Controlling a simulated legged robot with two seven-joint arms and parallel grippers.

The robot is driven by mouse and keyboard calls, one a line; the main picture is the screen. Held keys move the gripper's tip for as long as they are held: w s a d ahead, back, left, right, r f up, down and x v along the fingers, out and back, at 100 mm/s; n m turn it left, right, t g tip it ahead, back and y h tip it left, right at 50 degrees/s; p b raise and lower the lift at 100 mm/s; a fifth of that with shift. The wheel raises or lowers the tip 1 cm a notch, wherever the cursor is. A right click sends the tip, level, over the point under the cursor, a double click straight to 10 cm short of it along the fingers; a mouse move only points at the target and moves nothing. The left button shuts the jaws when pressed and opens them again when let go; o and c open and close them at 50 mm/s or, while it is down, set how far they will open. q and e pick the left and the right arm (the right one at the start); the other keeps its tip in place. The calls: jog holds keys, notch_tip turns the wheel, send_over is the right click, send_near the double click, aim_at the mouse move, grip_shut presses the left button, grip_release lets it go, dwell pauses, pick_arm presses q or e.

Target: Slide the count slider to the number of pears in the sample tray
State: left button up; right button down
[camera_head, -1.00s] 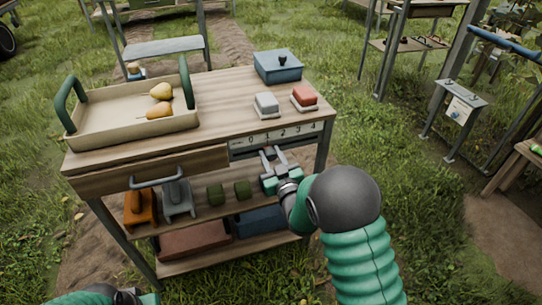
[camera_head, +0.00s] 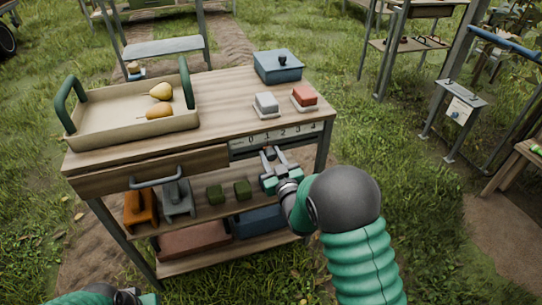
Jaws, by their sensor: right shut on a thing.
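The sample tray (camera_head: 130,132), beige with green handles, stands on the left of the bench top. Two pears lie in it: a yellow one (camera_head: 161,91) and a more orange one (camera_head: 159,112). The count slider's scale (camera_head: 274,136), marked 0 to 4, is on the bench's front edge at the right. My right gripper (camera_head: 273,153) is just below the scale, roughly under the 1 to 2 marks, shut on the small dark reddish slider knob (camera_head: 269,153). The fingers partly hide the knob. My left gripper (camera_head: 132,297) is only partly in view at the bottom left, its jaws unclear.
A grey block button (camera_head: 266,103), a red one (camera_head: 304,97) and a blue lidded box (camera_head: 278,66) stand on the bench's right. A drawer handle (camera_head: 157,177) juts out at the front left. Lower shelves hold tools and bins.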

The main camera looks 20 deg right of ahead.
aim_at(283, 145)
jog(key=shift+d, duration=0.1)
jog(key=d, duration=0.5)
jog(key=shift+w, duration=0.1)
jog(key=c, duration=1)
grip_release()
jog(key=shift+a, duration=0.1)
jog(key=s+p, duration=0.2)
jog(key=s, duration=0.3)
jog(key=s+p, duration=0.3)
jog(key=s, duration=0.3)
jog(key=s+p, duration=0.3)
jog(key=s, duration=0.3)
jog(key=shift+d+f, duration=0.1)
jog(key=shift+d, duration=0.25)
jog(key=shift+w, duration=0.1)
